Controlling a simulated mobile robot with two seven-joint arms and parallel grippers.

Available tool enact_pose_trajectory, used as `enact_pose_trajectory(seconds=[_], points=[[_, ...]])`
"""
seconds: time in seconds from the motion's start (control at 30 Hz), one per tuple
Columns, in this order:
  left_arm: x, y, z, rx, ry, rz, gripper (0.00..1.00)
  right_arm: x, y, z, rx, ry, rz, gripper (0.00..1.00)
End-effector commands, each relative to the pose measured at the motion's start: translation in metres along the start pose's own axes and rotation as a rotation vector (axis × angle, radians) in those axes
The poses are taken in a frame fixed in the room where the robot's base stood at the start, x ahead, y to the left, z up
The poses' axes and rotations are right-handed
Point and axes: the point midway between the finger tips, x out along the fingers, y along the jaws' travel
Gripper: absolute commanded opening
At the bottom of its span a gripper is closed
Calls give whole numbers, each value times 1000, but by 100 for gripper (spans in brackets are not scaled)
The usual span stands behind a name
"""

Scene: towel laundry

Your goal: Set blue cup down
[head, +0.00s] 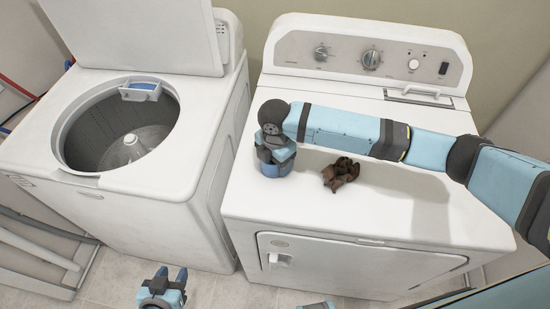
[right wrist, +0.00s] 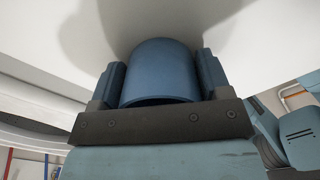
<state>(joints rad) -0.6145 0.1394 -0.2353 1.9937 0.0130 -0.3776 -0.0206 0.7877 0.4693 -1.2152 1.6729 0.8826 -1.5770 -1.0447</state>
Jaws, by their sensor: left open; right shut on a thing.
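The blue cup (head: 270,169) is at the left part of the white dryer's top (head: 420,215). My right gripper (head: 275,150) is shut on it from above. In the right wrist view the cup (right wrist: 160,72) sits between the two dark fingers, with the white surface behind it. I cannot tell whether its base touches the dryer top. My left gripper (head: 163,284) is open and empty, low in front of the machines, away from the cup.
A crumpled brown cloth (head: 341,173) lies on the dryer top, right of the cup. The washer (head: 190,150) stands to the left with its lid up and its drum empty. A gap separates the machines. The dryer's front right top is clear.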

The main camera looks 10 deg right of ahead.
Motion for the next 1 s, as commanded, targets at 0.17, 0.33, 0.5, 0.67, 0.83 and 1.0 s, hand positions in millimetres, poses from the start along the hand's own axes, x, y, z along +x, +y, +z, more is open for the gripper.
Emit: enact_pose_trajectory(seconds=[0.17, 0.33, 0.5, 0.67, 0.83, 1.0], points=[[0, 0, 0, 0, 0, 0, 43, 0, 0, 0, 0, 0, 0, 96], [0, 0, 0, 0, 0, 0, 43, 0, 0, 0, 0, 0, 0, 96], [1, 0, 1, 0, 0, -1, 43, -8, 0, 0, 0, 1, 2, 96], [2, 0, 3, 0, 0, -1, 43, -36, 1, 0, -1, 0, 4, 96], [3, 0, 4, 0, 0, -1, 43, -74, 1, 0, -1, 1, 4, 96], [4, 0, 6, 0, 0, -1, 43, -104, 1, 0, -1, 0, 3, 96]])
